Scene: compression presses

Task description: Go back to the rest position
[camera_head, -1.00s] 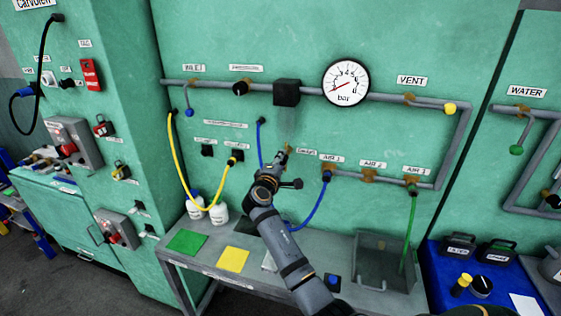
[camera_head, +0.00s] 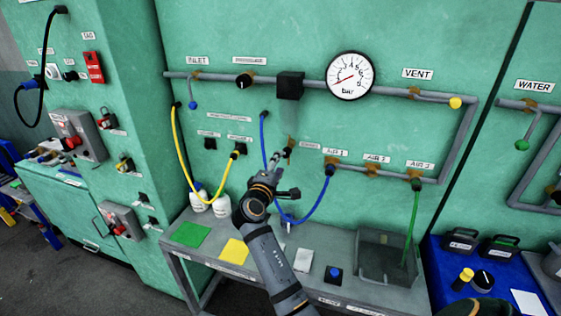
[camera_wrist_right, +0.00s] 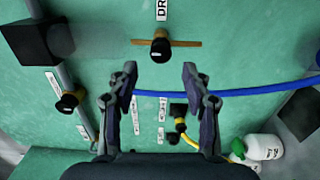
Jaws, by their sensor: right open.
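My right gripper (camera_head: 282,158) is raised in front of the green panel, near the small drain valve (camera_head: 290,148). In the right wrist view its two fingers (camera_wrist_right: 160,88) are spread apart with nothing between them. The drain valve's black knob (camera_wrist_right: 160,50) shows beyond the fingertips, apart from them. A blue hose (camera_wrist_right: 245,91) passes behind the fingers. My left gripper is not in view.
The gauge (camera_head: 350,76) and pipework are on the panel. Yellow (camera_head: 178,160), blue (camera_head: 318,208) and green (camera_head: 413,220) hoses hang there. The grey bench (camera_head: 320,262) below carries coloured mats, white bottles, a blue button (camera_head: 333,273) and a grey bin (camera_head: 387,282).

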